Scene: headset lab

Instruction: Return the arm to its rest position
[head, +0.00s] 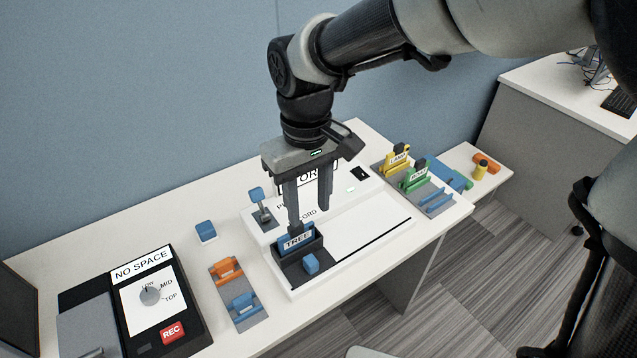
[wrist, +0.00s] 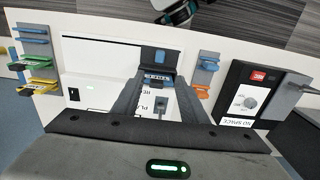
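My gripper (head: 311,218) hangs over the white device on the table, pointing down. Its two fingers are apart with nothing between them. Below the fingertips, a blue piece labelled TREE (head: 296,241) sits in a dark holder (head: 318,273) on the device. One finger looks close to the piece; I cannot tell whether they touch. The piece also shows in the wrist view (wrist: 156,78), between the fingers (wrist: 155,90). My arm reaches in from the upper right, and my gripper hides part of the sign behind it.
A black NO SPACE box (head: 140,298) with a dial stands at left. An orange and blue rack (head: 238,292) and a blue block (head: 206,231) are near it. Yellow and green labelled pieces (head: 415,176) stand at right.

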